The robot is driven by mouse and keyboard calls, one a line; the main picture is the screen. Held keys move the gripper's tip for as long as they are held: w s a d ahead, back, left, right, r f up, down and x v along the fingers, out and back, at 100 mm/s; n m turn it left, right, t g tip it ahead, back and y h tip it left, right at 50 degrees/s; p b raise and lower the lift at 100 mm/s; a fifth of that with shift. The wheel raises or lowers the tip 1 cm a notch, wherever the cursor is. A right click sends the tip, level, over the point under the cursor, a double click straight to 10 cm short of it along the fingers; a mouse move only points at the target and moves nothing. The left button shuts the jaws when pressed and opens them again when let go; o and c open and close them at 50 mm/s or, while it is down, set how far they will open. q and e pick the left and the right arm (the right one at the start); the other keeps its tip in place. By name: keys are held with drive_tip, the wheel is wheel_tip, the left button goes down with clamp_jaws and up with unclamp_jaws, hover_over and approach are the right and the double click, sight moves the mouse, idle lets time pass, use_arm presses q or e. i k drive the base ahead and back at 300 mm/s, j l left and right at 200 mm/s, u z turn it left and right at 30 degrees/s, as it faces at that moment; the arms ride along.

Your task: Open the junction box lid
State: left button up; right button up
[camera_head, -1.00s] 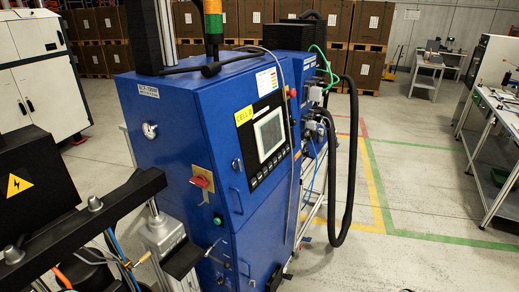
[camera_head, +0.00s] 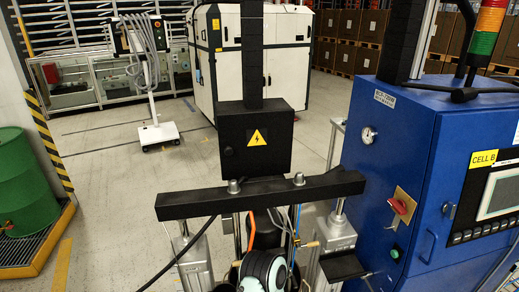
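The junction box is a black box (camera_head: 238,128) with a yellow lightning warning triangle on its front. It is mounted upright near the middle of the view, above a black crossbeam (camera_head: 190,206) and against a dark vertical post. Its front lid looks shut, and a small round fitting shows at the front's left side. Neither of my grippers is in view, and nothing touches the box front.
A blue cabinet (camera_head: 400,150) with a red switch stands close on the right. A green drum (camera_head: 22,185) stands at the left on a yellow-edged pallet. Floor between drum and box is mostly clear.

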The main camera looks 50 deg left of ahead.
sight(254, 144)
drive_tip(key=u, duration=1.75)
